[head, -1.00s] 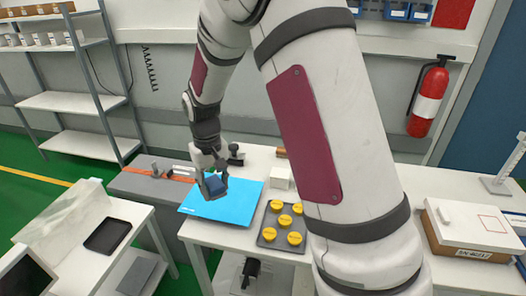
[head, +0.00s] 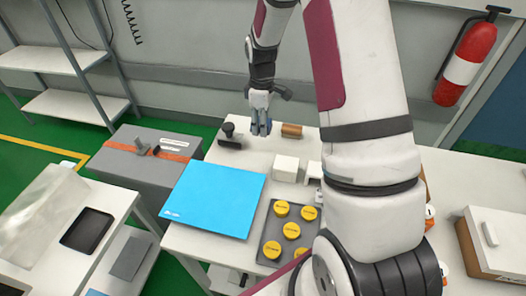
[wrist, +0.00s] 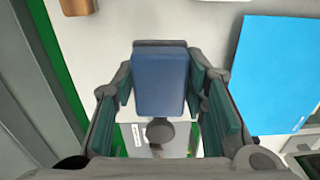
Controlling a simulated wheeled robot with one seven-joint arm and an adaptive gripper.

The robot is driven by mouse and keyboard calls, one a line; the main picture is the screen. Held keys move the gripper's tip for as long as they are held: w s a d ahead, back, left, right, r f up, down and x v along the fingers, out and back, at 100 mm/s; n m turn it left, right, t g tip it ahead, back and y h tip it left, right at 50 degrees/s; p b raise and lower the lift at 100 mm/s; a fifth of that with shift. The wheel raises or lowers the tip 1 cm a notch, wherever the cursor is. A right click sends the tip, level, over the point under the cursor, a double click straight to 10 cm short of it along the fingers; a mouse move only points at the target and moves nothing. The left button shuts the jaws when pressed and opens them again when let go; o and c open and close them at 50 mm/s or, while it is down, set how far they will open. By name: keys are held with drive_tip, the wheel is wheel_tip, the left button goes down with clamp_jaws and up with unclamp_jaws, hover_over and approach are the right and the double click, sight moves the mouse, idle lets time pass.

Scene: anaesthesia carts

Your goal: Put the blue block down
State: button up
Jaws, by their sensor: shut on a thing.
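The blue block (wrist: 160,82) sits between the two fingers of my gripper (wrist: 160,95) in the wrist view, and the gripper is shut on it. In the head view my gripper (head: 261,130) points down near the back edge of the white table (head: 185,240). There the block is mostly hidden by the fingers. The gripper is behind and to the right of the flat blue mat (head: 213,200), not over it. I cannot tell exactly how high the block is above the table.
A black knobbed object (head: 230,139) stands just left of my gripper, and a brown cylinder (head: 291,130) lies to its right. A white block (head: 285,168) and a grey tray (head: 266,215) with yellow-capped items are in front. The blue mat is clear.

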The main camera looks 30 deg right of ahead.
sight(264, 152)
drive_tip(key=shift+d+f, duration=0.35)
drive_tip(key=shift+n, duration=0.3)
wheel_tip(264, 152, down, 10)
drive_tip(key=shift+r+p, duration=0.15)
drive_tip(key=shift+p, duration=0.2)
drive_tip(key=shift+s+f, duration=0.1)
drive_tip(key=shift+f, duration=0.3)
drive_tip(key=o, duration=1.2)
drive_tip(key=shift+f, duration=0.1)
